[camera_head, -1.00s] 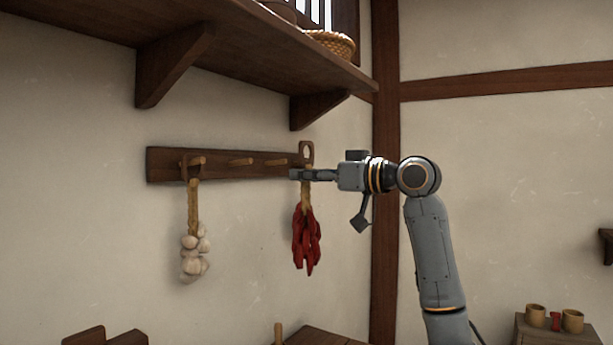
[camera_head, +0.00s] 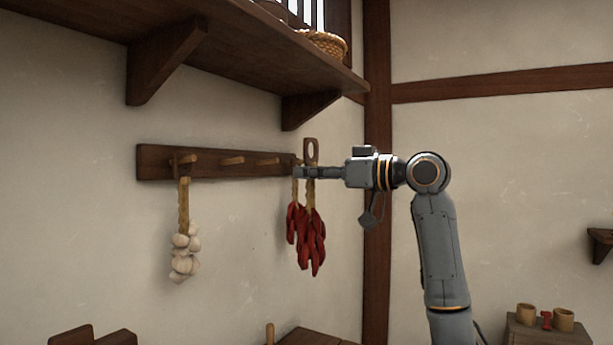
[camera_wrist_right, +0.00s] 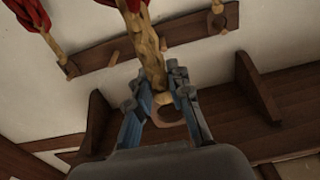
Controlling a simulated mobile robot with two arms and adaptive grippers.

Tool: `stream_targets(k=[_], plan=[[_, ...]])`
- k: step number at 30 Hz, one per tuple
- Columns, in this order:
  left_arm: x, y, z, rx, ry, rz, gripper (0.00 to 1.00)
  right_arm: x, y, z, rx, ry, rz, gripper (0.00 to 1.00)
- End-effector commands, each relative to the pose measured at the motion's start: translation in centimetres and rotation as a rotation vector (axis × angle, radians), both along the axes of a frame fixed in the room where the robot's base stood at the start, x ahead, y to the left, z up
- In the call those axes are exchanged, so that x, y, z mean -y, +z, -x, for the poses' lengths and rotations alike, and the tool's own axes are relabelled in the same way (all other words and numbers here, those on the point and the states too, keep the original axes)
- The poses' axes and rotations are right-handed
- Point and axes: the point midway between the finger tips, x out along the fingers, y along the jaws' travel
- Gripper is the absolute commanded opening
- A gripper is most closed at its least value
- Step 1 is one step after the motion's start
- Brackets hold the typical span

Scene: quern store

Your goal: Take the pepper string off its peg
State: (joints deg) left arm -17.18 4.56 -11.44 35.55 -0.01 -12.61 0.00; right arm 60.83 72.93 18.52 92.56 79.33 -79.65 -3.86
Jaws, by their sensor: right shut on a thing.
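My right gripper (camera_head: 304,172) is shut on the braided neck of a pepper string (camera_head: 315,240), just below its wooden loop (camera_head: 311,150). The loop stands above the fingers with nothing visible through it, and the red peppers hang below. In the right wrist view the fingers (camera_wrist_right: 165,95) close on the tan braid (camera_wrist_right: 148,50), with the loop (camera_wrist_right: 168,118) between them. A second pepper string (camera_head: 292,222) hangs behind, at the right end of the peg rail (camera_head: 215,172); its top is partly hidden by the gripper. My left gripper is out of view.
A garlic string (camera_head: 184,250) hangs from the rail's left peg. Two middle pegs look bare. A dark shelf (camera_head: 230,60) on brackets, bearing a basket (camera_head: 328,42), overhangs the rail. Cups (camera_head: 563,319) stand on a small stand at lower right. Wall space right of the rail is clear.

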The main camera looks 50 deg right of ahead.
Motion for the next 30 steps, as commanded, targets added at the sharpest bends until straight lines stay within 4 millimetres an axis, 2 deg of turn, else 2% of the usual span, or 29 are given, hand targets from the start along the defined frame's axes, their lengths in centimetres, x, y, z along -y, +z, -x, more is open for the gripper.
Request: stream_targets(k=[16, 30], plan=[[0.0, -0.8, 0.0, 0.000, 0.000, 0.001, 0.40, 0.2, 0.1, 2.2, 0.002, -0.001, 0.000, 0.00], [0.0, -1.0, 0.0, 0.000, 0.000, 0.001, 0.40, 0.2, 0.2, 2.7, 0.002, -0.001, 0.000, 0.00]])
